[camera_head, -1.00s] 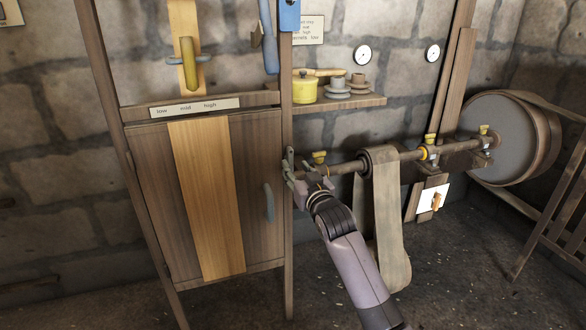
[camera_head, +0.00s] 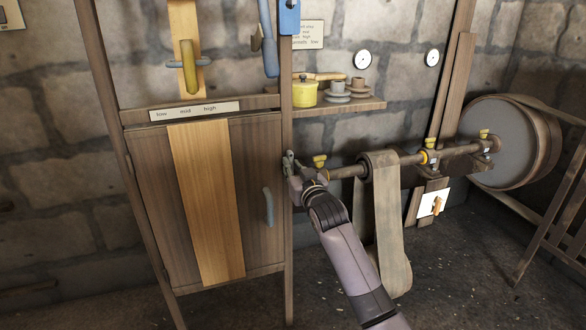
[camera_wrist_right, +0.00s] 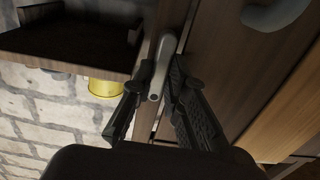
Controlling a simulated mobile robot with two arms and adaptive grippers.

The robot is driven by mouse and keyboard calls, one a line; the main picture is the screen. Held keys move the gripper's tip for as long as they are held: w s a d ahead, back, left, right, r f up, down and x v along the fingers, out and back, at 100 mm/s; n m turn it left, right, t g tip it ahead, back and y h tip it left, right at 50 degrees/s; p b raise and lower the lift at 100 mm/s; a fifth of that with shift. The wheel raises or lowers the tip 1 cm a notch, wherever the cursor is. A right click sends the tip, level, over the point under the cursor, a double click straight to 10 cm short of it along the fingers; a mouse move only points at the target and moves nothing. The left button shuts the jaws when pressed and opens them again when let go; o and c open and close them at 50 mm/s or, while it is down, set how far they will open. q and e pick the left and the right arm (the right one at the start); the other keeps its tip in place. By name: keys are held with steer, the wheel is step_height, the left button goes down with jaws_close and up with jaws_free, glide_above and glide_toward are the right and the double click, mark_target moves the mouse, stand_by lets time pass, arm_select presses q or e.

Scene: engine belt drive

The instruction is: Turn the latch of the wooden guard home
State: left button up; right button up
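The wooden guard (camera_head: 205,205) is a brown plank door with a pale middle board, closed in its frame at the left. A grey curved handle (camera_head: 268,206) is on its right side. The latch (camera_wrist_right: 161,72), a light grey rounded bar, is by the guard's edge post in the right wrist view. My right gripper (camera_head: 290,164) is at that post; in the wrist view its fingers (camera_wrist_right: 157,78) lie on either side of the latch and appear closed on it. In the head view the gripper hides the latch. My left gripper is not in view.
A shaft (camera_head: 345,172) with a hanging belt (camera_head: 381,225) and yellow-capped bearings runs right of the post to a large drum (camera_head: 507,140). A shelf (camera_head: 345,105) holds a yellow pot (camera_head: 305,92) and cups above my right arm. The floor before the guard is clear.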

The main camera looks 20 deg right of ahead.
jaws_close()
